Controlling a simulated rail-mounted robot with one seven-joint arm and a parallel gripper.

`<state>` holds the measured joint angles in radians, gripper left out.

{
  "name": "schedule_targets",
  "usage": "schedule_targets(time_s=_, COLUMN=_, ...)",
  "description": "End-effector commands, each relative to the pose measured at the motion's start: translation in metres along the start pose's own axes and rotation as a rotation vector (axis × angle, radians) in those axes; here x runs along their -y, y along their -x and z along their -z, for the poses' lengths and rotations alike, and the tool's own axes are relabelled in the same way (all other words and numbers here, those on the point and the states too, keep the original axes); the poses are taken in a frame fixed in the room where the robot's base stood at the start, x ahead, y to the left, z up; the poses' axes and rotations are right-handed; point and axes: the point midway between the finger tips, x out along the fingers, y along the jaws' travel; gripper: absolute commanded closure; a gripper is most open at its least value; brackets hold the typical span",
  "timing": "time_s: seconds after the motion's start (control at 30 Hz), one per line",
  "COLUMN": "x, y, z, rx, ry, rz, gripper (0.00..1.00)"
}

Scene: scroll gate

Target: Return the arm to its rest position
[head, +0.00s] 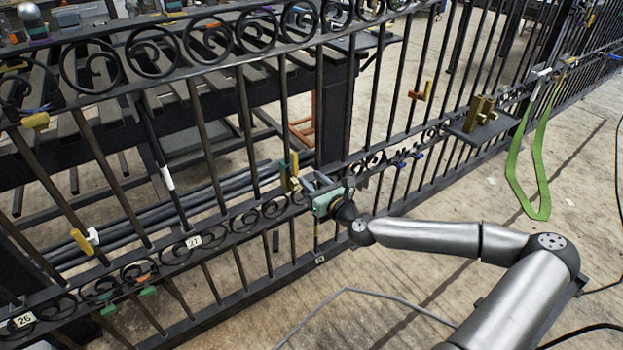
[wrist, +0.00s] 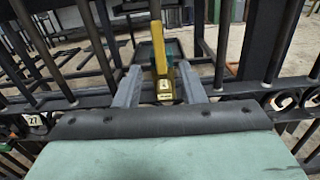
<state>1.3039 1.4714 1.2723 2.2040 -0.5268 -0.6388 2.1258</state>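My arm reaches in from the lower right in the head view. My gripper (head: 309,182) is close to the near face of the black scroll gate (head: 243,118). In the wrist view, the two grey fingers of my gripper (wrist: 160,84) stand apart. A yellow clamp (wrist: 158,45) with a teal part shows between and beyond them, with gaps on both sides. In the head view this yellow clamp (head: 284,178) sits on the gate at an upright bar, just left of the fingertips. I cannot tell how far the fingers overlap it in depth.
A grey shelf with a brass block (head: 481,114) juts out at right, near a green strap (head: 541,150). A grey cable (head: 385,294) lies on the floor. Open floor lies beneath my arm.

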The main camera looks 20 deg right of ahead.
Motion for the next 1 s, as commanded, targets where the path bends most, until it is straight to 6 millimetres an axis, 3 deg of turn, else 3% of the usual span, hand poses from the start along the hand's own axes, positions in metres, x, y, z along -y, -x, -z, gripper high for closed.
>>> schedule_targets(time_s=0.23, x=-0.008, y=-0.001, z=0.001, rx=-0.021, ry=0.027, rz=-0.022, gripper=0.64)
schedule_targets(time_s=0.33, x=-0.039, y=-0.002, z=0.007, rx=-0.105, ry=0.146, rz=-0.12, gripper=0.64)
schedule_targets(time_s=0.4, x=-0.074, y=0.003, z=0.018, rx=-0.207, ry=0.305, rz=-0.245, gripper=0.64)
schedule_targets(time_s=0.53, x=-0.128, y=0.035, z=0.042, rx=-0.416, ry=0.679, rz=-0.547, gripper=0.64)
schedule_targets(time_s=0.67, x=-0.147, y=0.084, z=0.045, rx=-0.581, ry=1.038, rz=-0.848, gripper=0.64)
schedule_targets(time_s=0.77, x=-0.144, y=0.12, z=0.026, rx=-0.676, ry=1.282, rz=-1.067, gripper=0.64)
schedule_targets(time_s=0.87, x=-0.135, y=0.153, z=-0.011, rx=-0.747, ry=1.492, rz=-1.267, gripper=0.64)
schedule_targets(time_s=1.0, x=-0.126, y=0.193, z=-0.083, rx=-0.796, ry=1.726, rz=-1.518, gripper=0.64)
